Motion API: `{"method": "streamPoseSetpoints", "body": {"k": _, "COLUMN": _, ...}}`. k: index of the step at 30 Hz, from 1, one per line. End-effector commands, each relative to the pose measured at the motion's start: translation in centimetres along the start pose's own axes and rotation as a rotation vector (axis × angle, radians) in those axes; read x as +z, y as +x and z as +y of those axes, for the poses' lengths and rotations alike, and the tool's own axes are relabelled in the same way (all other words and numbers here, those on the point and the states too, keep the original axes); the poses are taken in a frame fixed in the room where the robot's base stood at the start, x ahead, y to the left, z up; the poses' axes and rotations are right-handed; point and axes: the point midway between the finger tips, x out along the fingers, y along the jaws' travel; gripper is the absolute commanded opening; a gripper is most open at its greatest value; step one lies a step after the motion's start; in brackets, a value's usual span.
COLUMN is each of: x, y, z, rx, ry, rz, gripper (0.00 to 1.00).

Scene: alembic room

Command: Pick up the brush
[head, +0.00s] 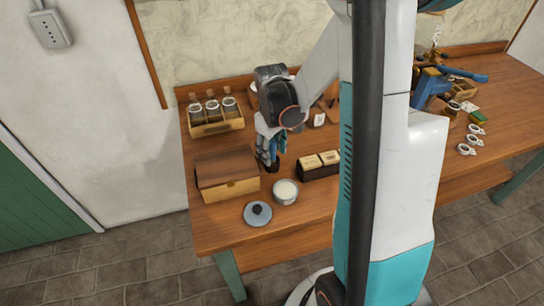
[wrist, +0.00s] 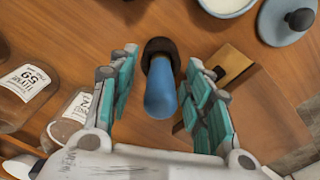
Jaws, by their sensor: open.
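The brush (wrist: 161,88) has a blue rounded handle and a dark brown end. In the wrist view it lies between the two teal-padded fingers of my gripper (wrist: 162,58), with a visible gap on each side. My gripper is open and empty. In the head view my gripper (head: 269,152) points down over the wooden table, between the dark-lidded box and the dark card holder. There the brush is mostly hidden by the fingers; only a dark part (head: 272,168) shows below them.
A pot with white contents (head: 285,191) and a blue-grey lid (head: 258,213) stand in front. A dark-lidded wooden box (head: 228,188) is at left, a crate of bottles (head: 217,128) behind it. A dark holder with cards (head: 318,172) is at right. Labelled bottles (wrist: 25,88) show in the wrist view.

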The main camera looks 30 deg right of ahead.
Motion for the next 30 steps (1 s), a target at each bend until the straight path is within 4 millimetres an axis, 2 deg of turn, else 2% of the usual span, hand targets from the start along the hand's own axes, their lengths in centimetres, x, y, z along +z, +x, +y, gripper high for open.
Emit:
{"method": "streamPoseSetpoints", "body": {"k": 5, "x": 0.0, "y": -0.1, "z": 0.0, "rx": 0.000, "ry": 0.000, "rz": 0.000, "gripper": 0.43}}
{"method": "streamPoseSetpoints", "body": {"k": 9, "x": 0.0, "y": -0.1, "z": 0.0, "rx": 0.000, "ry": 0.000, "rz": 0.000, "gripper": 0.11}}
{"method": "streamPoseSetpoints", "body": {"k": 11, "x": 0.0, "y": -0.1, "z": 0.0, "rx": 0.000, "ry": 0.000, "rz": 0.000, "gripper": 0.01}}
{"method": "streamPoseSetpoints", "body": {"k": 23, "x": 0.0, "y": -0.4, "z": 0.0, "rx": 0.000, "ry": 0.000, "rz": 0.000, "gripper": 0.01}}
{"method": "streamPoseSetpoints", "body": {"k": 30, "x": 0.0, "y": -2.8, "z": 0.0, "rx": 0.000, "ry": 0.000, "rz": 0.000, "gripper": 0.01}}
